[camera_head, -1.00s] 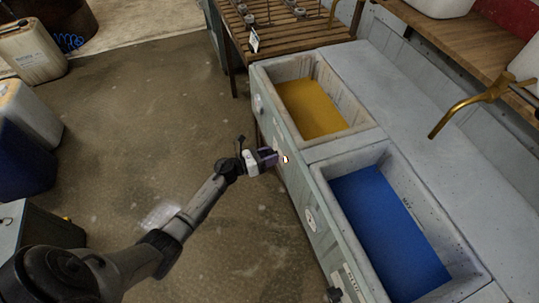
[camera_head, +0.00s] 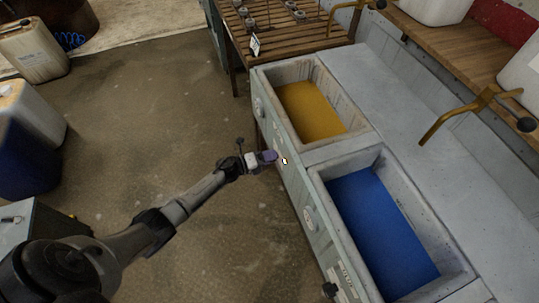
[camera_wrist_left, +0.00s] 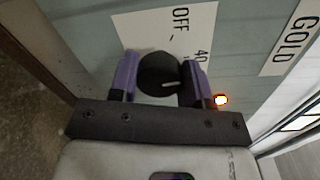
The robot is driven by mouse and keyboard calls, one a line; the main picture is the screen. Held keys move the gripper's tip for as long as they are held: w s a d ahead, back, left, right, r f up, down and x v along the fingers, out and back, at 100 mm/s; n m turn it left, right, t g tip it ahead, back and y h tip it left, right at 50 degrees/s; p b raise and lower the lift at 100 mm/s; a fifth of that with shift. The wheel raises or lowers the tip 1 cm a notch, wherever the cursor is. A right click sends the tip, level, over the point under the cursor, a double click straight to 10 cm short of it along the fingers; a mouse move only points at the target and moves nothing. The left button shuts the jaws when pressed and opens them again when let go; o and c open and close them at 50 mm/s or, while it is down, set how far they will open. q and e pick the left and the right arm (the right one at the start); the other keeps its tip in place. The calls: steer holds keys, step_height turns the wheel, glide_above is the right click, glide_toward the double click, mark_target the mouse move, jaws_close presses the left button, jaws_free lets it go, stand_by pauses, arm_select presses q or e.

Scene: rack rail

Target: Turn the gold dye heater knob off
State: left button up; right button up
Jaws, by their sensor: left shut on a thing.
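The gold dye heater knob (camera_wrist_left: 158,73) is a dark round knob with a short white pointer line, on a white dial plate (camera_wrist_left: 190,28) marked OFF and 40. The pointer lies roughly sideways in the left wrist view, not towards the OFF mark. My left gripper (camera_wrist_left: 160,78) is shut on the knob, with one purple finger on each side. In the head view my left gripper (camera_head: 269,157) is at the front panel of the vats and hides the knob. A small orange lamp (camera_wrist_left: 221,100) glows beside the dial. My right gripper is not in view.
A GOLD label (camera_wrist_left: 292,45) is on the panel. The yellow dye vat (camera_head: 359,117) and blue dye vat (camera_head: 452,240) sit in the counter above. A slatted wooden table (camera_head: 290,38) stands beyond. Jugs (camera_head: 35,50) stand at the left; the floor between is open.

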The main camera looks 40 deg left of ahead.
arm_select(q)
steer(key=n+p, duration=0.1)
steer(key=n, duration=0.4)
steer(key=shift+f+n+g+h+p, duration=0.15)
steer(key=shift+n+p, duration=0.15)
steer(key=shift+n, duration=0.85)
steer(key=shift+n+g+h+p, duration=0.15)
steer(key=shift+n+p, duration=0.15)
steer(key=shift+n, duration=0.85)
steer(key=o, duration=0.9)
steer(key=shift+p+v, duration=1.55)
steer(key=shift+v, duration=5.4)
